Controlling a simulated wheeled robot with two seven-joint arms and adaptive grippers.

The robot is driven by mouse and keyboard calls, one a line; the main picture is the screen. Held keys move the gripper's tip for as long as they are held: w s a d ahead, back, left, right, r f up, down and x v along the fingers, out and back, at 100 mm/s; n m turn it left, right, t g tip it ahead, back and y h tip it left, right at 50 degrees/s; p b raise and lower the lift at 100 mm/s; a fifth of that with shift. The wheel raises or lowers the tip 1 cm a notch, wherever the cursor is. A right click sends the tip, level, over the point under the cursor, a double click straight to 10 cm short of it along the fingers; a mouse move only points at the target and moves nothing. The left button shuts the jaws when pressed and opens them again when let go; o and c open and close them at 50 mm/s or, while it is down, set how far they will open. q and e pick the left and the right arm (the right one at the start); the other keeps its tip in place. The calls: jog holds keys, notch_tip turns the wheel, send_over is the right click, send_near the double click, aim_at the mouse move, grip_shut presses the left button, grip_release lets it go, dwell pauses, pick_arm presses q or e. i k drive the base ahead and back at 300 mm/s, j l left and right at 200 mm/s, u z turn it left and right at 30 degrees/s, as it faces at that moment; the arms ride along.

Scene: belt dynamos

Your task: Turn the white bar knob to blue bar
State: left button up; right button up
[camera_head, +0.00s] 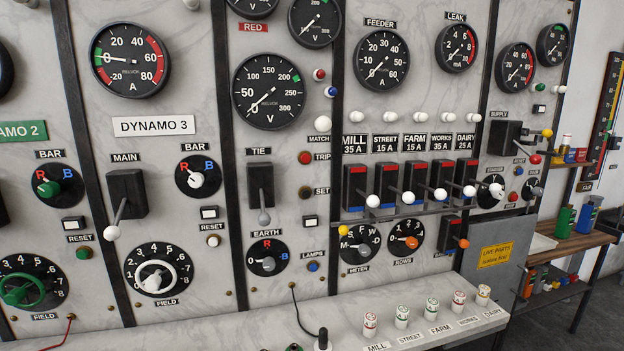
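The white bar knob (195,181) sits on a round black dial under the BAR label, on the DYNAMO 3 panel left of the middle. The dial has a red R (185,171) at its upper left and a blue B (208,165) at its upper right. I cannot tell for certain which way the knob points. Nothing covers the knob. Neither of my grippers is in view.
A green bar knob (48,188) is on the panel to the left. The black MAIN lever (124,195) and TIE lever (260,190) stick out on either side of the white knob. A white ledge (220,335) with several labelled plugs runs below.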

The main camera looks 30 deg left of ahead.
aim_at(196, 179)
jog(key=u, duration=2.2)
